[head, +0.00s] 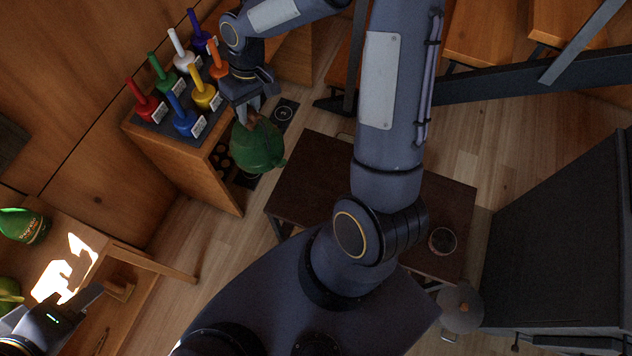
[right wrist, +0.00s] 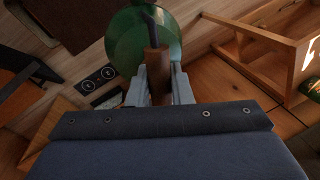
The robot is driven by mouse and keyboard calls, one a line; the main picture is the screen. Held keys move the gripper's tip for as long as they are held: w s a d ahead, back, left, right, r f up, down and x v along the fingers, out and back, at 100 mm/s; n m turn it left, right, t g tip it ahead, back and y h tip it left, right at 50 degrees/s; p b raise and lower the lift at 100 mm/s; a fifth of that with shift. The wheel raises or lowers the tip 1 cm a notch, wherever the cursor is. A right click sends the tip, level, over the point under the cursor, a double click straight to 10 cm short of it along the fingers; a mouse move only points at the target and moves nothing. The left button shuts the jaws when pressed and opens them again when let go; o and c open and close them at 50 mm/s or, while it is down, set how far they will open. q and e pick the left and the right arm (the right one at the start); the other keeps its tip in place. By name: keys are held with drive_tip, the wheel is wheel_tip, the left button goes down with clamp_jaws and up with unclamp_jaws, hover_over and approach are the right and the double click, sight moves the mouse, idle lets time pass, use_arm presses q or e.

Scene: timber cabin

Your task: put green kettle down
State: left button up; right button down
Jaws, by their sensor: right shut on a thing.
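The green kettle (head: 258,148) hangs beside the wooden cabinet in the head view. My right gripper (head: 252,112) is shut on its brown handle. In the right wrist view the two fingers (right wrist: 158,88) clasp the handle, with the round green kettle body (right wrist: 124,42) beyond. The kettle partly covers a dark panel with ring marks (head: 284,112); I cannot tell whether they touch. The panel also shows in the right wrist view (right wrist: 97,80). My left gripper (head: 88,296) is at the lower left, over the wooden table; its fingers are unclear.
Several coloured bottle-shaped things, including a yellow one (head: 204,92), stand on the wooden cabinet (head: 185,160). A low dark table (head: 310,180) stands in the middle. Another green object (head: 22,226) is on the wooden table (head: 130,300) at left. Steps are at upper right.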

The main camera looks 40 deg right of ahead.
drive_tip(key=s+d+f+n+g+h+b, duration=0.1)
drive_tip(key=s+d+f+n+b, duration=0.3)
drive_tip(key=s+n, duration=0.3)
drive_tip(key=s+d+f+n+h+b, duration=0.1)
drive_tip(key=s+d+f+n+b, duration=0.1)
drive_tip(key=s+d+n+b, duration=0.4)
drive_tip(key=s+d+f+n+g+h+b, duration=0.1)
drive_tip(key=s+f+n+b, duration=0.25)
drive_tip(key=s+n, duration=0.5)
drive_tip(key=w+f+n+b, duration=0.1)
drive_tip(key=w+f+b, duration=0.3)
drive_tip(key=w+f, duration=0.8)
drive_tip(key=shift+w+f, duration=0.3)
drive_tip(key=shift+w, duration=0.7)
drive_tip(key=shift+a, duration=0.1)
drive_tip(key=shift+f, duration=0.15)
drive_tip(key=c, duration=1.3)
unclamp_jaws()
